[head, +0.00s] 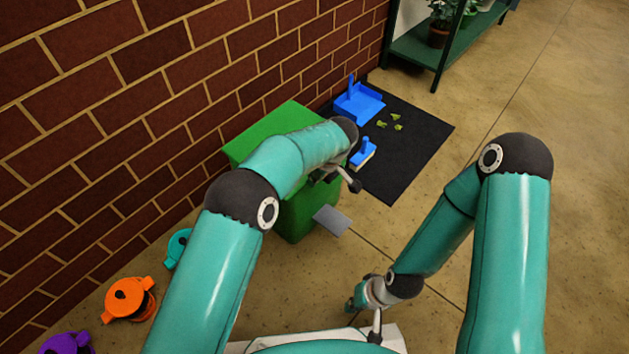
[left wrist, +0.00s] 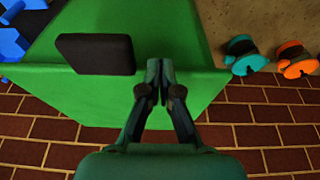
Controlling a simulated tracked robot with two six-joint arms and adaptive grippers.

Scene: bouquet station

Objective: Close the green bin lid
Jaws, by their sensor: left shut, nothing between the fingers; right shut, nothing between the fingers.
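The green bin (head: 297,215) stands against the brick wall in the head view. Its green lid (head: 262,130) appears to lie flat across the top; it also shows in the left wrist view (left wrist: 60,105). A dark block (left wrist: 95,53) sits at the lid's front edge. My left gripper (head: 354,186) is shut and empty over the front edge of the bin top, with its fingertips (left wrist: 160,66) right of the dark block. I cannot tell whether they touch the lid. My left arm hides part of the bin. My right gripper (head: 375,333) is shut and empty, low at the front.
A grey plate (head: 332,220) lies at the bin's foot. A black mat (head: 418,140) holds a blue dustpan (head: 358,103), a blue brush (head: 362,153) and green scraps (head: 390,122). Orange (head: 128,299), teal (head: 178,247) and purple (head: 66,344) items line the wall. Floor at right is clear.

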